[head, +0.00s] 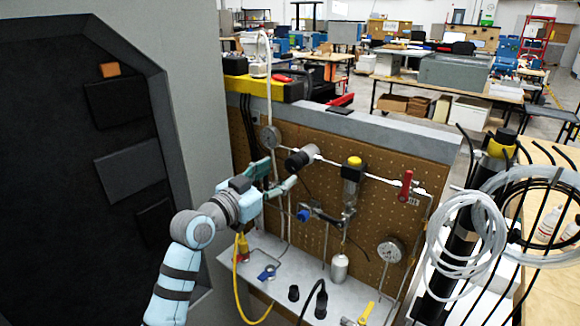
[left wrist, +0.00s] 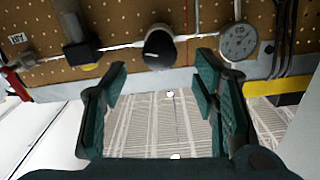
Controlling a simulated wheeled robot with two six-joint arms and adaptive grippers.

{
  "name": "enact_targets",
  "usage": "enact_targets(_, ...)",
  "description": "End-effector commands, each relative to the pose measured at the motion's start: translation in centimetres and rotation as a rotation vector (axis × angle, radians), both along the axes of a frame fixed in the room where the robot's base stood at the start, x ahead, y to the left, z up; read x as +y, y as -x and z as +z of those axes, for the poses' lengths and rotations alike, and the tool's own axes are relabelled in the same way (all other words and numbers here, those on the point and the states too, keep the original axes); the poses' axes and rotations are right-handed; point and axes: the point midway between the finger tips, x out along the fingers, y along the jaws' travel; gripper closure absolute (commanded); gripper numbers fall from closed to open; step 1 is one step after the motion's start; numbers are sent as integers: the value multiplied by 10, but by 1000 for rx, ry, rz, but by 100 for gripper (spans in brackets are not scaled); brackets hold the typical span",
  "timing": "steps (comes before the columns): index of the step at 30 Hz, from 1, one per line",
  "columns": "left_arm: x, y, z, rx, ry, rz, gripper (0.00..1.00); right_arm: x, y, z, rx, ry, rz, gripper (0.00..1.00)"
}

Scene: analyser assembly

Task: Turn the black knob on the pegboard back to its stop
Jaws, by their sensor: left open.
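The black knob (head: 301,158) sticks out from the upper part of the brown pegboard (head: 405,232), on a pale pipe between a round gauge and a filter. In the left wrist view the knob (left wrist: 159,47) shows beyond the fingertips, near the middle between them. My left gripper (head: 278,176) is open and empty, just left of and below the knob in the head view. Its two green fingers (left wrist: 162,78) stand apart in the left wrist view, with a visible gap to the knob. My right gripper is not in view.
A round gauge (head: 270,138) is left of the knob, close to the upper finger in the picture. A filter (head: 352,183) and a red-handled valve (head: 406,187) are to the right. A blue knob (head: 303,215) sits below. Coiled clear hoses (head: 470,235) hang at right.

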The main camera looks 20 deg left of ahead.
Motion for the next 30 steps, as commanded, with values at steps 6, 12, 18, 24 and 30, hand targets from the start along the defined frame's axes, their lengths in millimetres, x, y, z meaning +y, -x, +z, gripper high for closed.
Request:
enact_targets(6, -17, -44, 0, 1, 2, 0, 46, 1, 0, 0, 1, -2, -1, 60)
enact_targets(12, -22, -55, -1, 1, 1, 0, 46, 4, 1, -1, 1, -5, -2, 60)
enact_targets(18, -22, -55, -1, 1, 0, 1, 47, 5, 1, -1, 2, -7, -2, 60)
enact_targets(24, -21, -55, -1, 1, 0, 1, 79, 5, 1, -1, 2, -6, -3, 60)
enact_targets(30, -21, -55, -1, 2, 2, 1, 94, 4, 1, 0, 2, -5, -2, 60)
